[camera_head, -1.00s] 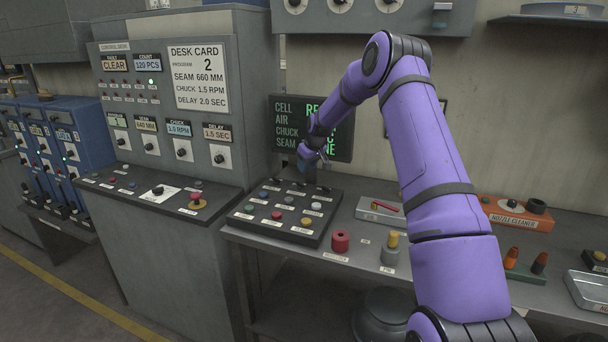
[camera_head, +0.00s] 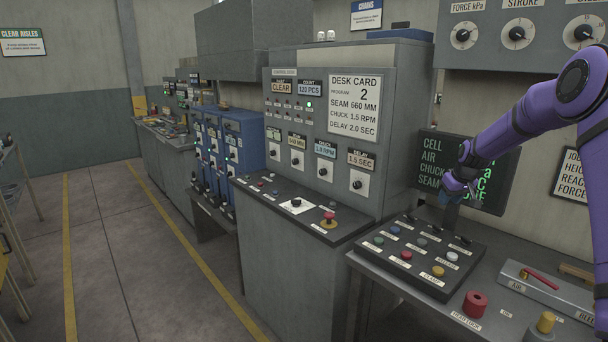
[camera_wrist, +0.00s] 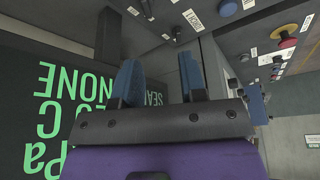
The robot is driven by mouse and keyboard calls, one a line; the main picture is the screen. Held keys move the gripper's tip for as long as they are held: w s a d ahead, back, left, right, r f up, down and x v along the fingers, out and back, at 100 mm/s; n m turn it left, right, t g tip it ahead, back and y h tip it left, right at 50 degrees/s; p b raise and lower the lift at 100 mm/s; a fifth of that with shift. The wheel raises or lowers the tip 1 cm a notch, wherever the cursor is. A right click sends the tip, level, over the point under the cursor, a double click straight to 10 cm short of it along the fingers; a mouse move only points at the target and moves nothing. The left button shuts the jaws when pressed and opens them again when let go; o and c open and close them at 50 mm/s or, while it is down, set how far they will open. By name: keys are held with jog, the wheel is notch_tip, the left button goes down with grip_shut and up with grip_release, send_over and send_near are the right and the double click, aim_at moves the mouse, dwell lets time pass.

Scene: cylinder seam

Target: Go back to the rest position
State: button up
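My purple arm (camera_head: 535,115) comes in from the right edge in the head view. My gripper (camera_head: 450,192) hangs over the back of the button box, in front of the dark status screen (camera_head: 430,150), and hides part of its text. In the wrist view my gripper (camera_wrist: 160,76) shows two blue fingers standing apart with nothing between them. The status screen (camera_wrist: 45,110) fills the left side there, its green text upside down.
The button box (camera_head: 373,253) sits on the bench below my gripper. The control desk (camera_head: 270,240) stands left of the bench. Open floor (camera_head: 125,260) lies farther left.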

jog(key=s+a+r+h, duration=0.1)
jog(key=s+a+r, duration=0.7)
jog(key=s+r, duration=0.3)
jog(key=s+a+r, duration=0.7)
jog(key=s+r, duration=0.3)
jog(key=s, duration=0.2)
jog(key=s+a+m, duration=0.1)
jog(key=s+a, duration=0.2)
jog(key=s, duration=1.1)
jog(key=s+a, duration=0.2)
jog(key=s, duration=1.3)
jog(key=shift+a+f+m+t, duration=0.25)
jog(key=shift+a+m+t, duration=0.15)
jog(key=shift+o, duration=0.4)
